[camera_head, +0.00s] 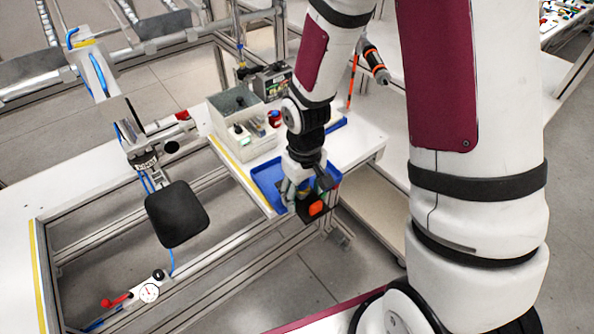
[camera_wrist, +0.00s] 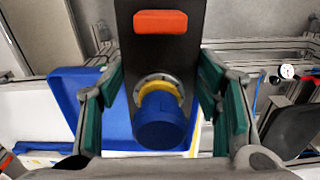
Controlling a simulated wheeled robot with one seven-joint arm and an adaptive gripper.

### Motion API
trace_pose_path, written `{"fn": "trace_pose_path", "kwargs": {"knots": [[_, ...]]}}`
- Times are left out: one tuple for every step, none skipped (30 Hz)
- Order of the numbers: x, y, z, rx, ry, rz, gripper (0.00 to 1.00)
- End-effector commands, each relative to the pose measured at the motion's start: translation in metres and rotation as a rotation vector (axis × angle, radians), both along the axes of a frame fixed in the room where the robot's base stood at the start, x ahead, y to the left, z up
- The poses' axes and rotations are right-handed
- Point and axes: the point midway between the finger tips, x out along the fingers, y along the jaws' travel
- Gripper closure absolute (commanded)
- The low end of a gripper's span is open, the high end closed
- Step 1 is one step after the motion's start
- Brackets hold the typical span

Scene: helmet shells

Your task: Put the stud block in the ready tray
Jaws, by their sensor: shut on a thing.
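My gripper (camera_head: 304,194) is shut on a dark block with an orange-red patch, which I take to be the stud block (camera_head: 316,208). In the wrist view the block (camera_wrist: 160,50) stands between the teal finger pads (camera_wrist: 113,85). A blue cylinder with a yellow ring and silver collar (camera_wrist: 160,120) shows on or in front of its lower part. A blue tray (camera_head: 263,176), likely the ready tray, lies on the white bench behind the gripper. It also shows at left in the wrist view (camera_wrist: 75,95). The block is at the tray's near edge; its height above it is unclear.
A grey bin (camera_head: 238,110) with small parts stands on the white bench (camera_head: 360,150) behind the tray. A black pad (camera_head: 177,214) hangs over the open frame at left. A gauge (camera_head: 149,292) and red handle (camera_head: 117,300) sit at the frame's front.

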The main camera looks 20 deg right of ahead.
Motion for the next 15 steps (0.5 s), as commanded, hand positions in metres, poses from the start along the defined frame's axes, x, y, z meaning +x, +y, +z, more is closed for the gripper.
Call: {"fn": "trace_pose_path", "kwargs": {"knots": [[0.012,-0.003,-0.001,0.000,-0.002,-0.002,1.00],[0.018,-0.004,-0.001,0.000,-0.002,-0.002,1.00],[0.027,-0.006,-0.002,0.000,-0.002,-0.003,1.00],[0.033,-0.007,-0.003,0.000,-0.002,-0.003,1.00],[0.039,-0.008,-0.003,0.000,-0.002,-0.002,1.00],[0.047,-0.010,-0.004,0.000,-0.002,-0.003,1.00],[0.053,-0.012,-0.005,0.000,-0.002,-0.003,1.00],[0.059,-0.013,-0.005,0.000,-0.002,-0.002,1.00],[0.067,-0.014,-0.006,0.000,-0.002,-0.001,1.00],[0.072,-0.015,-0.006,0.000,-0.002,-0.001,1.00],[0.076,-0.016,-0.007,0.000,-0.002,-0.001,1.00],[0.082,-0.018,-0.007,0.000,-0.002,-0.001,1.00],[0.085,-0.018,-0.008,0.000,-0.001,-0.001,1.00],[0.089,-0.019,-0.008,0.000,-0.001,-0.001,1.00],[0.092,-0.020,-0.008,0.000,-0.001,-0.001,1.00]]}}
